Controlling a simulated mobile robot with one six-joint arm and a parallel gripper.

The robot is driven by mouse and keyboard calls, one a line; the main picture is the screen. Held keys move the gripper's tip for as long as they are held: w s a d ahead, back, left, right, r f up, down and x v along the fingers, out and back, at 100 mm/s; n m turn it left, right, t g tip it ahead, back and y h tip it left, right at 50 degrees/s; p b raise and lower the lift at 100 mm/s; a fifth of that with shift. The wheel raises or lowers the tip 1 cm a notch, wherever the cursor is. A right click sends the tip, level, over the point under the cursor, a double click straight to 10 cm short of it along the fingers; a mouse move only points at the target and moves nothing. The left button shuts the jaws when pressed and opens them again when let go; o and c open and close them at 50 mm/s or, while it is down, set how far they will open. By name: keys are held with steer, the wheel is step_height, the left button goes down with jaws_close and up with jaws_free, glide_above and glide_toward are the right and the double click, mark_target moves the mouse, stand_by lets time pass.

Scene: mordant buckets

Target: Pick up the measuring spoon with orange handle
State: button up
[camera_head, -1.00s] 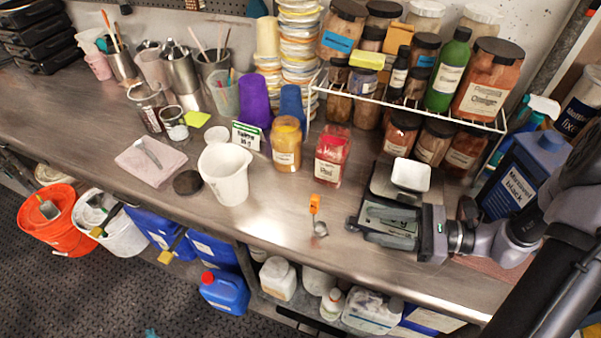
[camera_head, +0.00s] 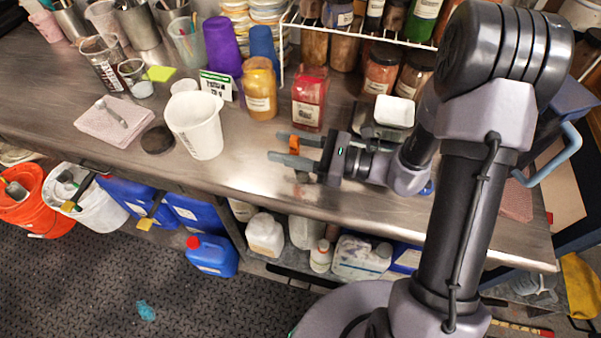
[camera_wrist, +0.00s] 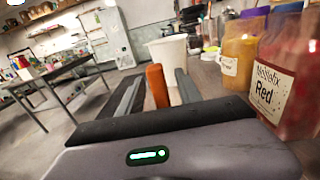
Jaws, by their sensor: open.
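The measuring spoon with orange handle (camera_head: 294,145) stands on the steel bench near its front edge, its orange handle pointing up. In the head view its lower part is mostly hidden by my gripper. My gripper (camera_head: 283,149) is open and points left, with one finger on each side of the spoon. In the wrist view the orange handle (camera_wrist: 157,86) rises between the two fingers (camera_wrist: 157,92), with a gap on both sides, narrower on the left. I cannot tell whether either finger touches it.
A red pigment jar (camera_head: 309,98) stands just behind my gripper, close to it. A white plastic beaker (camera_head: 197,125) stands to the left, with a dark lid (camera_head: 157,140) beside it. A scale with a white dish (camera_head: 394,111) is behind my wrist. The bench front is clear between beaker and gripper.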

steer(key=shift+w+a, duration=0.15)
steer(key=shift+a, duration=0.05)
jaws_close()
steer(key=s+d+r+p, duration=0.1)
steer(key=s+r+p, duration=0.1)
steer(key=s+p, duration=0.5)
steer(key=s+d+r+p, duration=0.2)
steer(key=s+r+p, duration=0.1)
steer(key=s+p, duration=0.5)
steer(key=shift+s+d, duration=0.2)
steer(key=shift+s, duration=0.15)
